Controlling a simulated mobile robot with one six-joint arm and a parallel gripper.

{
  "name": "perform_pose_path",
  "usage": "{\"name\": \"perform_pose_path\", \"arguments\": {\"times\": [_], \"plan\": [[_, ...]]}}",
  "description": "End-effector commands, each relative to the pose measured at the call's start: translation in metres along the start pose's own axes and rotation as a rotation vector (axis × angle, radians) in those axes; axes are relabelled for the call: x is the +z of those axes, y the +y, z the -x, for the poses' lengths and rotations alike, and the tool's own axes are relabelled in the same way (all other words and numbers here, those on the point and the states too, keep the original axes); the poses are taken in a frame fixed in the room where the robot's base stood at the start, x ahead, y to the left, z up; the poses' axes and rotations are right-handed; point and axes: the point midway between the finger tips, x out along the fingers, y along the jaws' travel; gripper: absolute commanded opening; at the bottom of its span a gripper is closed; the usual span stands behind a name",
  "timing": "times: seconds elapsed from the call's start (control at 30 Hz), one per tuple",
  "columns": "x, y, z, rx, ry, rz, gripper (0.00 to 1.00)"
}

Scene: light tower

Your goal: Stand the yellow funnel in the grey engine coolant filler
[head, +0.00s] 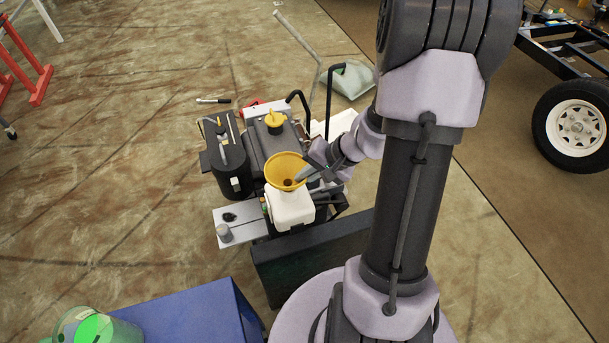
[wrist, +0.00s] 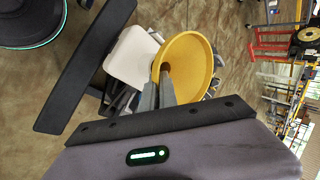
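The yellow funnel (head: 285,171) is upright, wide mouth up, above the white tank (head: 291,207) on the engine unit. My gripper (head: 304,177) reaches in from the right and is at the funnel's rim. In the wrist view, the funnel (wrist: 201,62) has one finger inside its mouth and one outside, with the rim between the fingers (wrist: 160,84). The funnel's spout and the top of the tank beneath it are hidden, so I cannot tell whether the spout is in an opening. I cannot pick out the grey coolant filler for certain.
A grey plate (head: 235,221) with a dark spot and a small grey cylinder (head: 224,233) is left of the tank. A yellow cap (head: 274,119) stands on the engine behind. A dark panel (head: 308,254) and blue box (head: 190,313) are in front. Floor at left is mostly clear.

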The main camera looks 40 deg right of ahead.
Motion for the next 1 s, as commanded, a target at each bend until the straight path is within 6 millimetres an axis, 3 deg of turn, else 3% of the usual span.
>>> {"name": "perform_pose_path", "arguments": {"times": [0.1,0.23,0.57,0.77,1.0], "plan": [[0.000,0.000,0.000,0.000,0.000,0.000,0.00],[0.000,0.000,0.000,0.000,0.000,0.000,0.28],[0.000,0.000,0.003,0.000,0.000,0.000,0.28],[-0.001,-0.003,0.038,0.000,0.004,-0.001,0.28],[-0.001,-0.003,0.105,0.000,0.005,-0.001,0.28]]}}
